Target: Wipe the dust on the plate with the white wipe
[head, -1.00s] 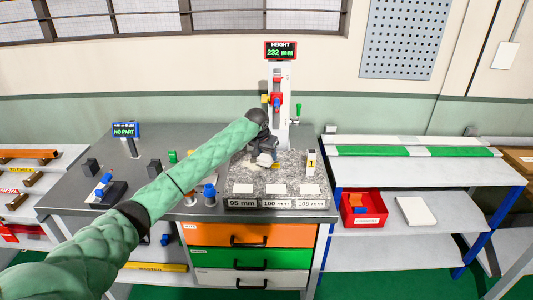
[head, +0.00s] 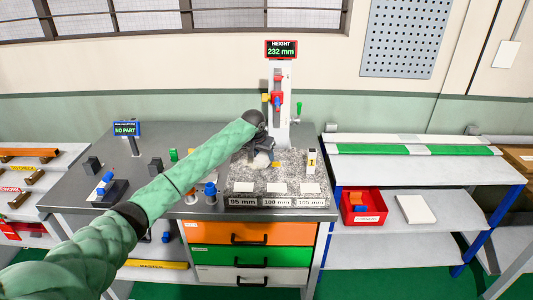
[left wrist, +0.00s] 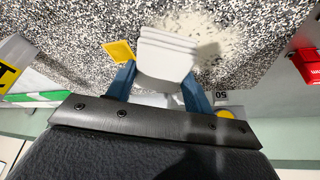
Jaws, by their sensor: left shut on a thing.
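The speckled granite plate (head: 294,180) lies on the grey bench; it fills the top of the left wrist view (left wrist: 70,45). A pale beige patch of dust (left wrist: 205,30) is spread on the plate in the left wrist view, just beyond the wipe. The white wipe (left wrist: 166,55), a folded pad, is between the blue fingers of my left gripper (left wrist: 160,76). In the head view the gripper (head: 262,155) is low over the plate's left rear part, with the wipe (head: 262,161) below it. I cannot tell whether the wipe touches the plate. My right gripper is not in view.
A height gauge column (head: 280,110) stands behind the plate. A yellow tag (left wrist: 118,50) lies near the wipe. A marker labelled 1 (head: 311,161) stands at the plate's right, and white cards (head: 276,188) line its front. Blue fixtures (head: 210,194) stand to the left.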

